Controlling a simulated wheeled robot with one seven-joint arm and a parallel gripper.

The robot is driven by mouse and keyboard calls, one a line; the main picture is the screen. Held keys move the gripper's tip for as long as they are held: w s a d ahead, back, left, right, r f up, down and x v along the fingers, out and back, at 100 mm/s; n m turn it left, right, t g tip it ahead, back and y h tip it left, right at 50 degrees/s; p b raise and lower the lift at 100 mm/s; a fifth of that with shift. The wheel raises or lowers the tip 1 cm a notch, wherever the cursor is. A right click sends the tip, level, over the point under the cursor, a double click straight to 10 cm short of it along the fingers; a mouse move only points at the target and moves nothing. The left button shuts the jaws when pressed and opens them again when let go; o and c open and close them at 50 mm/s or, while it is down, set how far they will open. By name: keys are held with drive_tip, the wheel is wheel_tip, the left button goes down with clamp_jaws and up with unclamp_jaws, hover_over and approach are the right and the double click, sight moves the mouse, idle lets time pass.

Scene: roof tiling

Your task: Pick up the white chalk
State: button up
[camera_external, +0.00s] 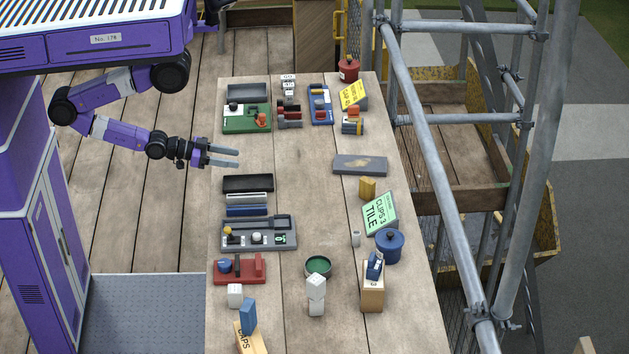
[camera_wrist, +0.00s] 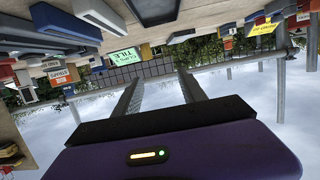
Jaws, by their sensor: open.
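My gripper (camera_external: 237,158) is over the left edge of the table, its two fingers apart and pointing right, with nothing between them. In the wrist view my open gripper (camera_wrist: 157,80) shows empty fingers against the sky, with the table upside down at the top. I cannot say for sure which thing is the white chalk. A small whitish upright piece (camera_external: 356,237) stands left of the blue pot, well to the lower right of my gripper. A pale bar (camera_external: 249,198) lies among dark and blue bars just below my gripper. I cannot make out chalk in the wrist view.
The table (camera_external: 290,165) has clear wood right of my gripper. A grey slab (camera_external: 360,165), a green sign (camera_external: 381,213) and a blue pot (camera_external: 389,245) stand at the right. A grey tray (camera_external: 258,233) lies lower left. Scaffold pipes (camera_external: 440,150) rise beyond the right edge.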

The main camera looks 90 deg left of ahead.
drive_tip(key=w+d+f+m+t+h+p, duration=0.15)
drive_tip(key=w+d, duration=0.35)
drive_tip(key=w, duration=1)
drive_tip(key=w+d+f+m+g+h+b, duration=0.1)
drive_tip(key=w+d+h, duration=0.25)
drive_tip(key=w, duration=1.15)
drive_tip(key=m+g+h, duration=0.6)
drive_tip(key=m+g, duration=0.1)
drive_tip(key=m, duration=0.1)
approach(356, 236)
drive_tip(key=shift+w+d+f+p, duration=0.15)
drive_tip(key=shift+w+f+p, duration=0.2)
drive_tip(key=shift+w+f, duration=0.5)
drive_tip(key=shift+w+d, duration=0.15)
drive_tip(key=shift+d, duration=0.05)
drive_tip(key=shift+p+x, duration=0.75)
drive_tip(key=shift+x, duration=2.9)
drive_tip(key=shift+f, duration=0.15)
clamp_jaws()
